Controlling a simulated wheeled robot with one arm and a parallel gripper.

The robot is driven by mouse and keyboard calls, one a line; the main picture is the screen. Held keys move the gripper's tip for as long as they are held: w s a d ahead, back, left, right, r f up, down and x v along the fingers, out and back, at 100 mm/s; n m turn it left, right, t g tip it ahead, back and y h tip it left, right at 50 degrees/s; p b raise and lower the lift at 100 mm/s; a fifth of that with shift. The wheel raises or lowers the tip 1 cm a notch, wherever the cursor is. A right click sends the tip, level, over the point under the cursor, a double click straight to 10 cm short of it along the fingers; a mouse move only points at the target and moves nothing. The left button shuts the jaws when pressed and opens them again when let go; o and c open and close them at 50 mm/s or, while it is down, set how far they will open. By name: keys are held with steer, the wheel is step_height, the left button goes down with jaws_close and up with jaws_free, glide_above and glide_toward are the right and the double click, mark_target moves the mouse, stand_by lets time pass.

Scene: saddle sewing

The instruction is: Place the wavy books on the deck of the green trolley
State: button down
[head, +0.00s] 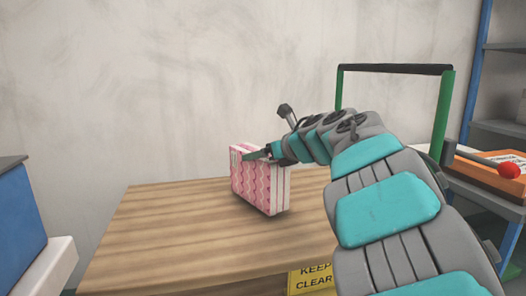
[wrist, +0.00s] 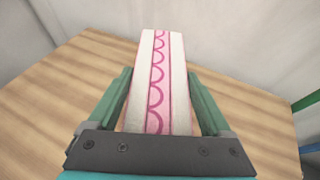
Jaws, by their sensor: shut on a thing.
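The wavy books (head: 262,190) form a pink and white block with a wave pattern, standing upright over a wooden surface (head: 165,235). My gripper (head: 257,155) is shut on the top of the books. In the wrist view, its two green fingers flank the white and pink books (wrist: 158,85). I cannot tell whether the books' bottom touches the wood. The green trolley's handle (head: 446,115), with green posts and a dark top bar, rises behind my arm. My arm hides the handle's lower part, so its join to the wooden surface is not visible.
The wood left of the books is bare. A blue box-like unit (head: 20,215) with a pale ledge stands at the left. A yellow "KEEP CLEAR" sign (head: 312,279) shows low at the front. Shelves and an orange item (head: 490,172) with a red ball (head: 509,170) are at the right.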

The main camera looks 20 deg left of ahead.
steer(key=shift+f, duration=0.9)
jaws_free()
steer(key=shift+f, duration=0.1)
steer(key=v, duration=1.2)
